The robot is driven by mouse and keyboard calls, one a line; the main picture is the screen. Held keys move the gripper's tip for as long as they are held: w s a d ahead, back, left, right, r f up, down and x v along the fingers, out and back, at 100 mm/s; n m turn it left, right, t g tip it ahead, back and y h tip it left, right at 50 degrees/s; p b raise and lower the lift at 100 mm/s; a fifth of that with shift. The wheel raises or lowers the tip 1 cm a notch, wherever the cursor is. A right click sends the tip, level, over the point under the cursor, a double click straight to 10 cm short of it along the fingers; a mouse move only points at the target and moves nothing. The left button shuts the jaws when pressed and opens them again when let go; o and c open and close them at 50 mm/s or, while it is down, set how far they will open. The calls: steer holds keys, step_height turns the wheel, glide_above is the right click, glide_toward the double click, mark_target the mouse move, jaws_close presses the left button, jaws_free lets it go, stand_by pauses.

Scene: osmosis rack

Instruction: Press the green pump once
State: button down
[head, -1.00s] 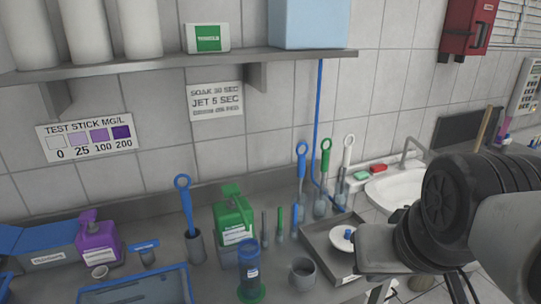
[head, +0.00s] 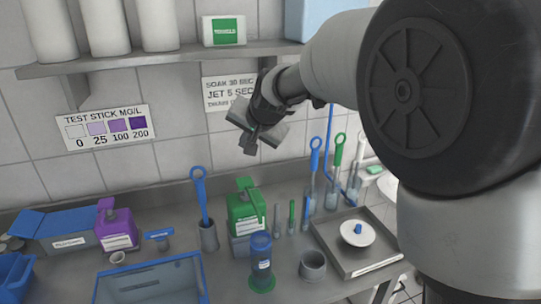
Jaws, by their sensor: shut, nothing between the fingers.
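The green pump (head: 245,208) is a green bottle with a green pump head and a white label. My gripper (head: 248,145) is in the air above the green pump, in front of the wall sign. Its fingers are shut and empty, pointing down, and a clear gap separates them from the pump head.
A blue cylinder on a green base (head: 261,262) stands close in front of the pump. A purple pump bottle (head: 116,228) is to the left, a blue tray (head: 152,262) in front. A grey cup (head: 313,264) and metal tray (head: 378,268) are right. The shelf (head: 170,63) runs above.

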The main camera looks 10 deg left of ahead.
steer(key=shift+w+a+f, duration=0.1)
steer(key=shift+w+a, duration=0.1)
steer(key=shift+a, duration=0.15)
steer(key=b, duration=0.7)
glide_toward(244, 181)
steer(key=w+a, duration=0.1)
steer(key=w+a+f, duration=0.1)
steer(key=w, duration=0.1)
steer(key=w+a+f, duration=0.1)
steer(key=w, duration=0.1)
steer(key=shift+f, duration=0.15)
stand_by(1.2)
steer(key=shift+f+b, duration=0.45)
steer(key=shift+b, duration=0.05)
steer(key=shift+s+f+b, duration=0.1)
steer(key=shift+f+b, duration=0.7)
steer(key=shift+f, duration=0.3)
stand_by(0.9)
steer(key=shift+r+p, duration=1.1)
steer(key=shift+r, duration=0.35)
